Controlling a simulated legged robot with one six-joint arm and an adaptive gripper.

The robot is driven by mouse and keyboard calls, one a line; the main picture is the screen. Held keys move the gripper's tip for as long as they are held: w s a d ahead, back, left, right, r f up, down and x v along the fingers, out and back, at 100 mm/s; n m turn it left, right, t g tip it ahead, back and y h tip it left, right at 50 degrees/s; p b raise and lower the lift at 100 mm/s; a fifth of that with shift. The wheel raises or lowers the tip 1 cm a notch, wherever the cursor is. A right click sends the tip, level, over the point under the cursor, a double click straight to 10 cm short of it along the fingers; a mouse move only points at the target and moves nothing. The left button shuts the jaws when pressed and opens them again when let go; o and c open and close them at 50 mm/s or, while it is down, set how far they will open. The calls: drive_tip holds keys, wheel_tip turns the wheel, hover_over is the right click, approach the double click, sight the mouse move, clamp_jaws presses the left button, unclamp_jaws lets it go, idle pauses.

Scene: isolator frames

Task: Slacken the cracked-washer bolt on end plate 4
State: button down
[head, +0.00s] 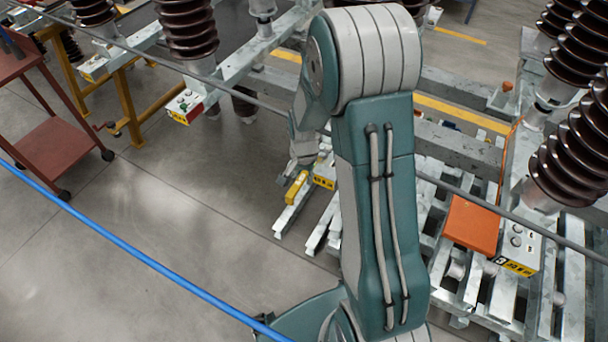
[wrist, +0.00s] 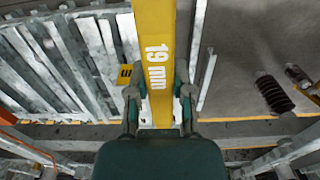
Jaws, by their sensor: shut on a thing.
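My gripper (wrist: 160,95) is shut on a yellow spanner (wrist: 157,48) marked "19 mm", which runs up out of the top of the wrist view. In the head view my gripper (head: 303,158) is partly hidden by my arm, and the spanner's yellow end (head: 296,187) shows below it. End plates with yellow labels stand on the frames: one close beside the spanner (head: 323,182), one at the right (head: 517,258), one at the left (head: 184,106). I cannot read their numbers surely. No cracked washer can be made out.
Dark ribbed insulators (head: 188,30) stand on the steel frames. An orange slab (head: 472,225) lies on the right frame. A red trolley (head: 50,155) is at the left. A blue line (head: 140,255) and a grey rod (head: 235,90) cross the view. The floor at centre left is clear.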

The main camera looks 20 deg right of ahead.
drive_tip(key=shift+f, duration=0.85)
idle(0.3)
drive_tip(key=s+d+n, duration=0.4)
drive_tip(key=d+n, duration=0.6)
drive_tip(key=n, duration=0.2)
idle(0.6)
wheel_tip(320, 180, up, 2)
drive_tip(key=shift+r, duration=0.1)
idle(0.4)
